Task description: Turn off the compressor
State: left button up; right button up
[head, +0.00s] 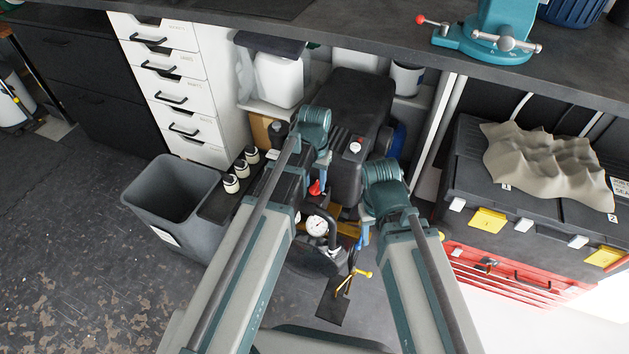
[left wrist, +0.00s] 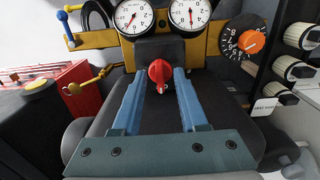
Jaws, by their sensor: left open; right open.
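The compressor (head: 352,100) is a black machine under the bench, partly hidden by my arms. Its red knob (head: 315,187) shows just below my left gripper (head: 321,166). In the left wrist view the red knob (left wrist: 160,75) is upright on a black surface, between the tips of the open blue fingers, with a gap on each side. I cannot tell whether the fingers touch it. My right gripper (head: 366,235) points down to the right of the compressor's front and is empty; its fingers are mostly hidden by the arm.
Two gauges (left wrist: 134,17) and an orange dial (left wrist: 251,42) sit beyond the knob. A black hose (head: 334,235) curves beside a gauge (head: 317,226). A grey bin (head: 172,190) stands left; a red-drawer chest (head: 510,275) stands right. The bench edge (head: 400,55) overhangs behind.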

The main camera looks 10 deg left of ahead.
aim_at(315, 187)
pick_arm(q)
notch_tip(315, 187, up, 13)
jog(key=p, duration=1.2)
jog(key=shift+p, duration=0.35)
jog(key=s+d+m+y, duration=0.1)
jog(key=s+d, duration=0.2)
jog(key=s, duration=0.4)
jog(key=s+d+m, duration=0.1)
jog(key=s+d, duration=0.2)
jog(key=s, duration=0.5)
notch_tip(315, 187, up, 14)
jog(key=p, duration=1.4)
jog(key=shift+w+r, duration=0.15)
jog(key=shift+w, duration=0.3)
